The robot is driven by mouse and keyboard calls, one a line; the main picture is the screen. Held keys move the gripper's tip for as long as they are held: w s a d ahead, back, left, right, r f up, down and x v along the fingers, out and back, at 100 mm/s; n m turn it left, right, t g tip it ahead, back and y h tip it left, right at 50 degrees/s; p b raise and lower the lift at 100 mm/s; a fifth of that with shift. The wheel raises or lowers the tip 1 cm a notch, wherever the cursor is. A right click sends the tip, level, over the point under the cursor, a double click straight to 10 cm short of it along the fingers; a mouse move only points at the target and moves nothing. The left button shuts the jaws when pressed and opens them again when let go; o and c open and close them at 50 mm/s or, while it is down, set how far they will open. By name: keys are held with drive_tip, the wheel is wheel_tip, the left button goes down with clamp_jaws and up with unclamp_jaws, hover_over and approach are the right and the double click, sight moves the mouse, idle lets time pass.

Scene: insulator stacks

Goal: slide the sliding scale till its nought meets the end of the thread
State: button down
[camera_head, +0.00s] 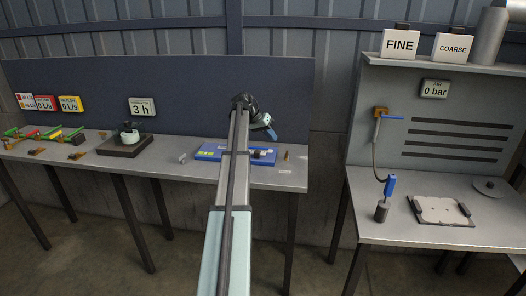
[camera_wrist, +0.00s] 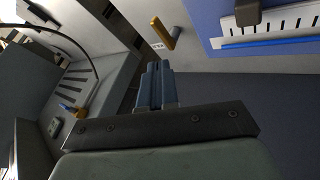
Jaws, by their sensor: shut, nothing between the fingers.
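A blue board (camera_head: 207,154) lies on the left bench, partly hidden behind my arm. In the wrist view, the board (camera_wrist: 207,20) carries a white scale (camera_wrist: 288,20) with black marks, cut off by the frame edge. A dark block (camera_wrist: 247,12) sits on the scale, and a bright blue strip (camera_wrist: 265,42) runs along its lower edge. I cannot make out the nought or tell where the thread ends. My gripper (camera_head: 272,135) is above the bench over the board's right part. Its blue fingers (camera_wrist: 155,66) are shut and empty, apart from the scale.
A brass-coloured piece (camera_wrist: 163,32) stands beside the board. A dark stand (camera_head: 125,145), a "3 h" sign (camera_head: 141,107) and several coloured parts are further left. The right bench holds a blue-handled tool (camera_head: 389,186) and a pale plate (camera_head: 440,210). A gap separates the benches.

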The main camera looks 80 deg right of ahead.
drive_tip(key=s+a+m+y, duration=0.1)
drive_tip(key=s+a+m, duration=0.1)
drive_tip(key=s, duration=1.1)
drive_tip(key=n+t+h, duration=0.2)
drive_tip(key=n+t, duration=0.5)
drive_tip(key=t, duration=0.5)
approach(260, 156)
drive_tip(key=d+f, duration=0.1)
drive_tip(key=s+f, duration=0.1)
drive_tip(key=f, duration=0.1)
drive_tip(key=s+d+f, duration=0.1)
drive_tip(key=shift+s+d+f, duration=0.15)
drive_tip(key=shift+d+f, duration=0.05)
drive_tip(key=shift+d, duration=0.15)
drive_tip(key=shift+w+f, duration=0.15)
drive_tip(key=shift+w, duration=1.9)
